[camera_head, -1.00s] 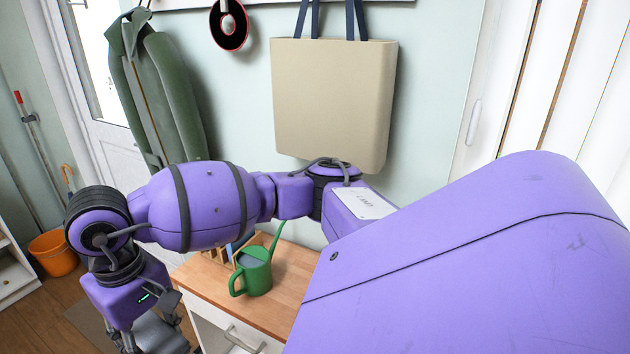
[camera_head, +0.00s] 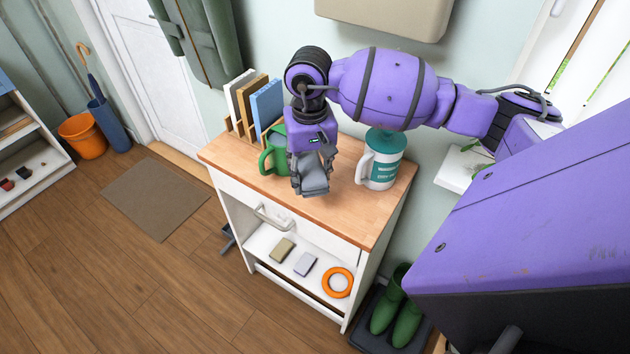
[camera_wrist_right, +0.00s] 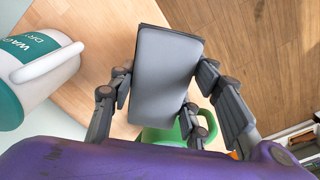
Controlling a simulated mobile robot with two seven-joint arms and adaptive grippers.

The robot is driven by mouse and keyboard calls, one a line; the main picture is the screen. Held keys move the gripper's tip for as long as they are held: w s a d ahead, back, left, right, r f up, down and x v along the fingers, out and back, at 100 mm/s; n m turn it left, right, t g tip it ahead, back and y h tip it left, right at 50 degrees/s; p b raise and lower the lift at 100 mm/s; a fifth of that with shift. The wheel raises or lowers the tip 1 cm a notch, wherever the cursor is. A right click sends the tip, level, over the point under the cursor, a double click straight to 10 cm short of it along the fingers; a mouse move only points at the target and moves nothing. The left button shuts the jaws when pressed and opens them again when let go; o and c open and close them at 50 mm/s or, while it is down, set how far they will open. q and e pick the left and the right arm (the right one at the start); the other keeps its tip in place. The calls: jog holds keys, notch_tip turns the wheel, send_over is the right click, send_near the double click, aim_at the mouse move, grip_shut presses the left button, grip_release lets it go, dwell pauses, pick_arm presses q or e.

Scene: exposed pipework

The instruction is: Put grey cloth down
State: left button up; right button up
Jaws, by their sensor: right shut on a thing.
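My right gripper (camera_head: 311,186) is above the wooden top of a white cabinet, pointing down, and shut on a dark grey, flat rectangular item, which I take to be the grey cloth (camera_wrist_right: 164,75). In the right wrist view it sits between the fingers of my right gripper (camera_wrist_right: 166,82), with the wooden top and floor beyond. In the head view the cloth is hard to tell apart from the grey fingers. The gap between it and the top is unclear. My left gripper is not in view.
A green watering can (camera_head: 270,160) is close behind the gripper, partly hidden. A white and teal jug (camera_head: 378,166) stands to its right. Books (camera_head: 266,103) stand at the back left. The cabinet's wooden top (camera_head: 345,215) is bare at the front. Its shelf holds small blocks and an orange ring (camera_head: 337,282).

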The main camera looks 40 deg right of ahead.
aim_at(313, 175)
jog(key=f, duration=0.1)
jog(key=w+d+f, duration=0.2)
jog(key=f, duration=0.1)
jog(key=shift+w+d+f, duration=0.2)
jog(key=shift+w+f, duration=0.1)
jog(key=shift+f, duration=0.1)
notch_tip(313, 175, down, 3)
jog(key=shift+f, duration=0.1)
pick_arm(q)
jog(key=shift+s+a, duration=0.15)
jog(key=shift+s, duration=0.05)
pick_arm(e)
jog(key=shift+w+d, duration=0.1)
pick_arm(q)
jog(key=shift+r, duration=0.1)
